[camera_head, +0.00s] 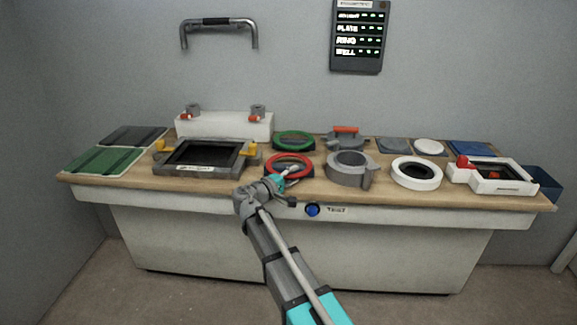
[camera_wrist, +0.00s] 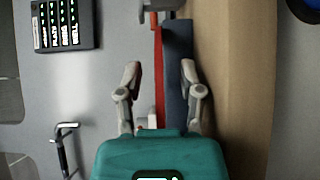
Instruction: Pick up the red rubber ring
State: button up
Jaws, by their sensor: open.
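The red rubber ring (camera_head: 268,162) lies flat on a dark square holder (camera_head: 266,174) near the front middle of the bench. My gripper (camera_head: 291,173) reaches in low from the front, at the ring's front right side. In the wrist view the red ring (camera_wrist: 158,75) shows edge-on as a thin red strip, with the dark holder (camera_wrist: 176,90) beside it. My gripper's two fingers (camera_wrist: 160,68) are spread, one on each side of the strip and holder. I see no clear contact. My gripper covers part of the ring's front in the head view.
A green ring (camera_head: 293,132) lies just behind. A grey round housing (camera_head: 349,181) stands close at right, and a framed hatch (camera_head: 162,170) at left. A white ring (camera_head: 416,185) lies farther right.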

grip_shut()
jog(key=shift+r, duration=0.15)
dwell(0.4)
notch_tip(320, 180, up, 3)
jog(key=p, duration=0.3)
jog(key=s+d+r+p, duration=0.6)
jog(key=s+r+p, duration=0.3)
jog(key=s, duration=0.3)
jog(key=shift+s+r+p, duration=0.35)
jog(key=shift+p, duration=0.15)
